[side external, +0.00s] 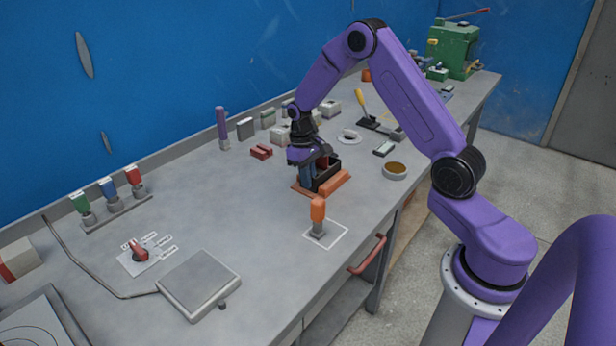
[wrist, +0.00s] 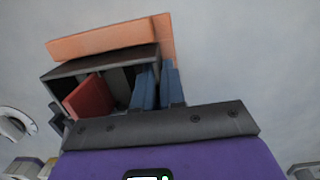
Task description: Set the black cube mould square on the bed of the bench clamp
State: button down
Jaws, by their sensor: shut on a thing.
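The black cube mould (side external: 327,178) is an open-topped dark box at the orange bench clamp (side external: 336,185), in the middle of the bench. In the wrist view the mould (wrist: 100,67) shows its open inside, with a red piece (wrist: 90,97) in it. The clamp's orange bar (wrist: 110,38) runs along the mould's far side, at a slight angle to its rim. My gripper (side external: 309,175) is over the mould; its blue fingers (wrist: 160,88) are shut on the mould's right wall in the wrist view. The mould's underside and the bed beneath are hidden, so I cannot tell whether they touch.
An orange-handled tool (side external: 318,214) stands in a white outlined square just in front of the clamp. A round tan-filled dish (side external: 395,171) is to the right, and red blocks (side external: 261,152) lie to the left. The bench between the clamp and the grey scale plate (side external: 198,282) is mostly clear.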

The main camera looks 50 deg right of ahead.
jog(key=c, duration=1.2)
grip_release()
jog(key=r, duration=0.4)
jog(key=w+r, duration=0.1)
jog(key=r, duration=0.7)
jog(key=shift+w+a+r, duration=0.15)
jog(key=shift+a, duration=0.05)
jog(key=s+a+r+n+t, duration=0.1)
jog(key=s+a+r+n, duration=0.15)
jog(key=s+a, duration=0.5)
jog(key=s+a+r+n, duration=0.2)
jog(key=s+a+n, duration=0.2)
jog(key=s+a, duration=0.3)
jog(key=s+n, duration=0.2)
jog(key=s, duration=0.4)
jog(key=s+a+n, duration=0.1)
jog(key=s+n, duration=0.1)
jog(key=s, duration=0.5)
jog(key=s+f+n, duration=0.1)
jog(key=s+n, duration=0.1)
jog(key=s, duration=0.5)
jog(key=shift+a+t+y, duration=0.15)
jog(key=shift+t+y, duration=0.15)
jog(key=shift+w, duration=0.1)
